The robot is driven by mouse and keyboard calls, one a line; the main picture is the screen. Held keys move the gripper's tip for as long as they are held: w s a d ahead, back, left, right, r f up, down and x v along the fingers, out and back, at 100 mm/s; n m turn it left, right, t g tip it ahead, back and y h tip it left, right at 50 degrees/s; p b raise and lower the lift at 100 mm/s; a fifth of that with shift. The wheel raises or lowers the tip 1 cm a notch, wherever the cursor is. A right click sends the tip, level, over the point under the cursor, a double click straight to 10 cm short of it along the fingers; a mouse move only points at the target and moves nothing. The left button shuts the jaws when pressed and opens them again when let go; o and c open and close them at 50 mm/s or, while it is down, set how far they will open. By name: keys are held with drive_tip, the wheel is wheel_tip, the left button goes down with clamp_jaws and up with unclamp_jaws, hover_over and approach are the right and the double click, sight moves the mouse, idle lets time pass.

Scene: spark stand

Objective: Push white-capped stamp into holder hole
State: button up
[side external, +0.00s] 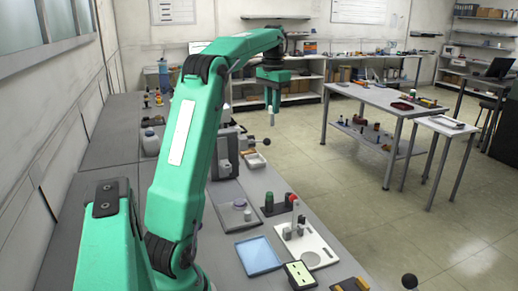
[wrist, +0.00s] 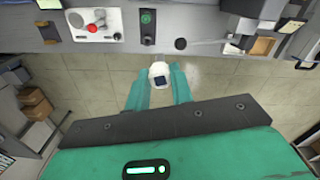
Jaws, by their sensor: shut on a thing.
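In the wrist view, my gripper (wrist: 160,80) is shut on the white-capped stamp (wrist: 160,68), whose rounded white end with a dark square shows between the fingers. In the side external view, my gripper (side external: 271,100) hangs above the floor beyond the bench edge, with the pale end of the stamp (side external: 271,118) pointing down. A dark holder (side external: 279,208) with a green-topped piece stands on the bench, nearer the camera and apart from the stamp. In the wrist view, the holder (wrist: 148,30) is at the top, with a round dark spot, probably the hole, beside the green top.
Near the holder, a white stand (side external: 318,246) carries an upright post. A separate table (side external: 378,97) stands at right. Open floor surrounds the held stamp.

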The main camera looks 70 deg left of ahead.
drive_tip(key=s+a+n, duration=0.3)
drive_tip(key=s+a, duration=0.9)
drive_tip(key=a, duration=0.1)
wheel_tip(320, 180, down, 11)
drive_tip(key=shift+f, duration=0.15)
drive_tip(key=shift+f, duration=0.15)
drive_tip(key=shift+f, duration=2.75)
drive_tip(key=shift+f, duration=2.1)
idle(1.1)
